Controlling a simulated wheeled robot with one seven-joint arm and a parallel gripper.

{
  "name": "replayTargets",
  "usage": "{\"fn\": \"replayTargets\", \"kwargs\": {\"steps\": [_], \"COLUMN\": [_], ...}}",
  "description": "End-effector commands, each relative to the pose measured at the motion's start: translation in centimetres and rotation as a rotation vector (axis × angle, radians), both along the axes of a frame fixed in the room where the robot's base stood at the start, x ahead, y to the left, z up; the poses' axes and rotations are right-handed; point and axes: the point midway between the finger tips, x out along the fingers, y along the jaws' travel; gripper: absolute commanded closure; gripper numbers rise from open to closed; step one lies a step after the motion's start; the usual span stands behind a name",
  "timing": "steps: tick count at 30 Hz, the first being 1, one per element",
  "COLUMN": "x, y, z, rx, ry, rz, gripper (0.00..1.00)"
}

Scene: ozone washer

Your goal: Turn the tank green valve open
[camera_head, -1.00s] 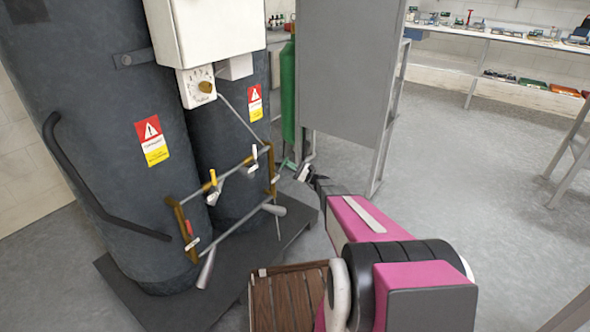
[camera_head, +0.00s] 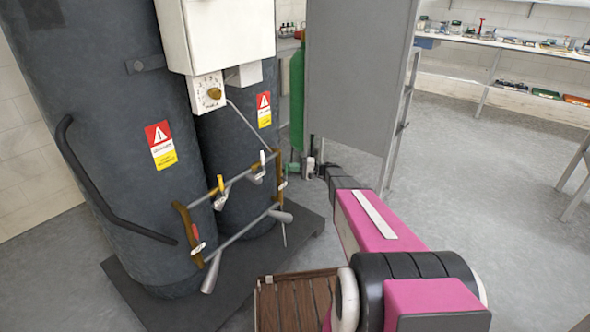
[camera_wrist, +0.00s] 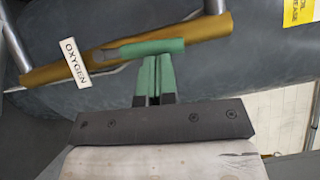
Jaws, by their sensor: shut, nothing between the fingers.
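The green valve handle (camera_wrist: 150,47) lies across a brass pipe (camera_wrist: 110,60) in the wrist view. A white OXYGEN tag (camera_wrist: 74,64) hangs on the pipe beside it. My gripper (camera_wrist: 157,62) has green fingers, shut side by side and empty. Its tips are just below the handle in the picture, very close to it; I cannot tell whether they touch. In the head view, a small green part (camera_head: 293,167) shows by the right end of the pipe rack, near my wrist. The fingers are too small to make out there.
Dark tanks (camera_head: 100,120) stand on a dark base plate (camera_head: 150,300). Yellow-handled (camera_head: 221,184) and white-handled (camera_head: 262,158) valves sit on the rack. A green cylinder (camera_head: 297,100) and a grey panel (camera_head: 355,80) stand behind my wrist.

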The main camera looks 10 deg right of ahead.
Motion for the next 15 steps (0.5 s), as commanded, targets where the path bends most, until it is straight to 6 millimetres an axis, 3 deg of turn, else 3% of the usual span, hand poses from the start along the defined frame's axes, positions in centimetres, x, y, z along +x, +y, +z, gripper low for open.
{"fn": "replayTargets", "kwargs": {"steps": [15], "x": [-0.39], "y": [0.50], "z": [0.36], "rx": [0.006], "ry": [0.005], "rz": [0.000], "gripper": [1.00]}}
